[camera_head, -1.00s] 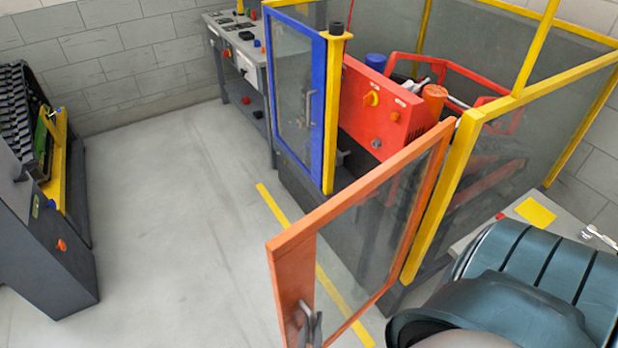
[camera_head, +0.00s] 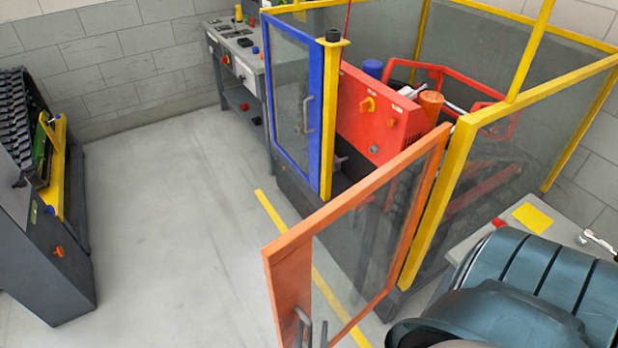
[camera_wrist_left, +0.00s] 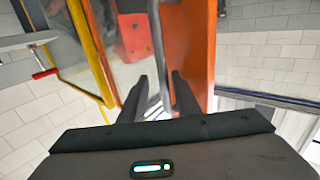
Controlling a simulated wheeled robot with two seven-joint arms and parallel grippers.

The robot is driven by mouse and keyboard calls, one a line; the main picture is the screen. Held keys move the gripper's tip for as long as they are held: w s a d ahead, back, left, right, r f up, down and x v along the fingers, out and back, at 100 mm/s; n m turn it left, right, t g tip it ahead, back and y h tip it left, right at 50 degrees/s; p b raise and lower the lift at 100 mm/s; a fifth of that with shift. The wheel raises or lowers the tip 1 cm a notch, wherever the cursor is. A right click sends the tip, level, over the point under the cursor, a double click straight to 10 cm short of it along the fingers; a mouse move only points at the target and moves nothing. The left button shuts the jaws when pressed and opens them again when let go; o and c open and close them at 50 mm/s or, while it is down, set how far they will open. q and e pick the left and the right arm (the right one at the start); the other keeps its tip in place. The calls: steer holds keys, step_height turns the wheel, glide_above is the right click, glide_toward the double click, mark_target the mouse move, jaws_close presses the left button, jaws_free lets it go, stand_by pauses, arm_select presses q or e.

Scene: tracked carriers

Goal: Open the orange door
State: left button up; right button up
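The orange door (camera_head: 288,290) is a glazed panel in an orange frame, hinged at a yellow post (camera_head: 437,205). In the head view it stands swung out from the enclosure, its free edge toward the lower left. Its grey handle (camera_head: 302,325) is at the bottom edge of the picture, partly cut off. In the left wrist view, the two dark fingers of my left gripper (camera_wrist_left: 159,80) are apart, with the grey handle bar (camera_wrist_left: 157,35) between them and gaps showing. The orange frame (camera_wrist_left: 190,45) is just right of it. My right gripper is not in view.
A blue-framed door (camera_head: 318,125) stands beside the opening, with red machinery (camera_head: 365,118) behind. A grey workbench (camera_head: 240,70) is at the back. A dark machine (camera_head: 45,250) stands left. Open floor (camera_head: 170,220) lies between.

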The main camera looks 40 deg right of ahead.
arm_select(q)
steer(key=b+v, duration=0.5)
steer(key=v, duration=1.2)
steer(key=shift+s, duration=0.2)
steer(key=w+a+f+n+g+y, duration=0.1)
steer(key=a+f+y, duration=0.3)
steer(key=f, duration=0.9)
steer(key=w+a+f+g+y, duration=0.15)
steer(key=a+f, duration=0.45)
steer(key=f, duration=0.6)
steer(key=w+a+f+n+g+y, duration=0.15)
steer(key=a+f, duration=0.35)
steer(key=f, duration=0.8)
steer(key=s+a+f+n+g+y+b, duration=0.1)
steer(key=s+a+f+n+g+y, duration=0.3)
steer(key=a+f, duration=0.95)
steer(key=s+a+f+g+y, duration=0.2)
steer(key=s+a+f, duration=0.5)
steer(key=s, duration=0.4)
steer(key=shift+s+f+n+g+y, duration=0.2)
steer(key=shift+s+n+g+y, duration=0.1)
steer(key=shift+s+n+g, duration=0.15)
